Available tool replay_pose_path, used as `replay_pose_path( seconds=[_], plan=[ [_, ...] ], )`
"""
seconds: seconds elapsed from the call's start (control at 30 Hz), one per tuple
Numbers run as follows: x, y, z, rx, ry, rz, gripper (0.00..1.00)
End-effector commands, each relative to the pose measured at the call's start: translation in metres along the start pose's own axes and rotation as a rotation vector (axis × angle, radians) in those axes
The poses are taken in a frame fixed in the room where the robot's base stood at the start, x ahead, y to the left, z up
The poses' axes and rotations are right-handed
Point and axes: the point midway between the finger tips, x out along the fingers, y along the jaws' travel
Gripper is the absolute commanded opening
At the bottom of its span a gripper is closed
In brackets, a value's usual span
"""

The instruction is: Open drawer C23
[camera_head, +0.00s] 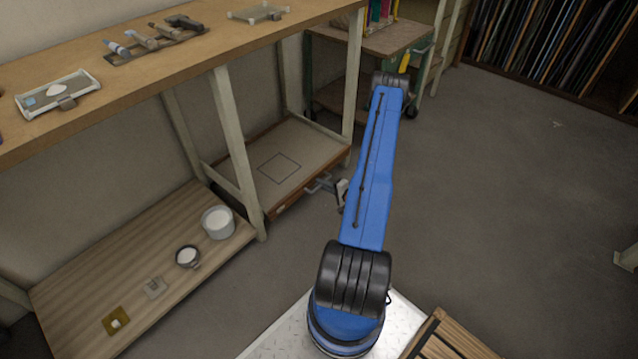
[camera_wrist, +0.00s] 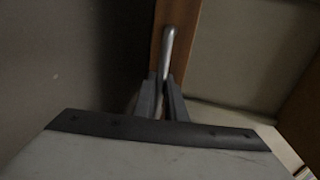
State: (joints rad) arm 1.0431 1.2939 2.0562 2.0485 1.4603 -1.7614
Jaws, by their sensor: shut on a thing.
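A low wood-fronted unit, seemingly the drawer, sits under the bench, with a brown front (camera_head: 293,203); I cannot read any C23 label. A metal bar handle (camera_head: 318,186) stands out from this front. In the wrist view the handle (camera_wrist: 168,50) runs down between the two dark fingers of my gripper (camera_wrist: 162,100) against the brown wood front (camera_wrist: 182,38). My gripper is shut on the handle. In the head view my gripper (camera_head: 328,187) is partly hidden by my blue arm. How far the drawer stands out is hard to tell.
The bench top (camera_head: 185,60) carries small tools. A pale bench leg (camera_head: 238,150) stands left of the drawer. A trolley (camera_head: 400,38) stands behind. The floor at right is clear.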

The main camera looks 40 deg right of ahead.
Motion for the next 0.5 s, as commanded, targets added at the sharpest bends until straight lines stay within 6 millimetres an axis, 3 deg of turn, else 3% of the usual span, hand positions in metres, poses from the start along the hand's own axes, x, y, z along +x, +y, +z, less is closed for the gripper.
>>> replay_pose_path(
  seconds=[0.5],
  plan=[
    [-0.126,0.027,-0.002,0.003,0.008,0.002,0.00]
  ],
)
